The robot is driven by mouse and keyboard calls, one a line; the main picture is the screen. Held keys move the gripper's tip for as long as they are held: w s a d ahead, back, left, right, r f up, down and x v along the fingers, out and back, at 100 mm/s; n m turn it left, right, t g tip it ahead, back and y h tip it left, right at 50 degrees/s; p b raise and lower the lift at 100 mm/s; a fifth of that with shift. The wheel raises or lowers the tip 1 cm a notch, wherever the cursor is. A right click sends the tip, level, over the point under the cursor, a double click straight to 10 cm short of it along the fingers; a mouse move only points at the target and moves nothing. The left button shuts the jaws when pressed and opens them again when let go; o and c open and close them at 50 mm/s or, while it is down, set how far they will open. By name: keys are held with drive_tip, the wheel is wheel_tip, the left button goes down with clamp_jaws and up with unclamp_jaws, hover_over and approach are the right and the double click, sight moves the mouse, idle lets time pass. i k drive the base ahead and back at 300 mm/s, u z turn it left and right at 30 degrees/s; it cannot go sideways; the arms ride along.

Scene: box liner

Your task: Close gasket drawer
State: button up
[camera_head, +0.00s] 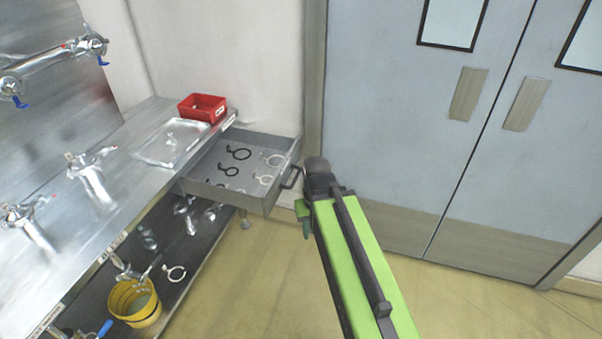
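The gasket drawer (226,199) is a grey metal drawer pulled out from the right end of the steel bench. Several black and white ring gaskets (238,153) lie flat inside it. A dark handle (290,179) is on its front face, on the right. My green arm reaches up from the bottom of the picture. My gripper (303,211) is at its far end, just right of the drawer's front and close to the handle. The fingers are mostly hidden by the arm, so I cannot tell whether they are open or touch the handle.
A steel bench (112,215) runs along the left, with a clear tray (172,142) and a red bin (202,107) on top. A yellow bucket (134,303) and fittings sit on the lower shelf. Grey double doors (410,130) stand behind. The floor (245,290) between bench and arm is clear.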

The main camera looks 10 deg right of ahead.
sight(261, 198)
drive_tip(key=u, duration=0.1)
drive_tip(key=i, duration=0.5)
drive_tip(key=u, duration=1.4)
drive_tip(key=k, duration=0.6)
drive_tip(key=u, duration=0.45)
drive_tip(key=i, duration=0.5)
drive_tip(key=u, duration=0.05)
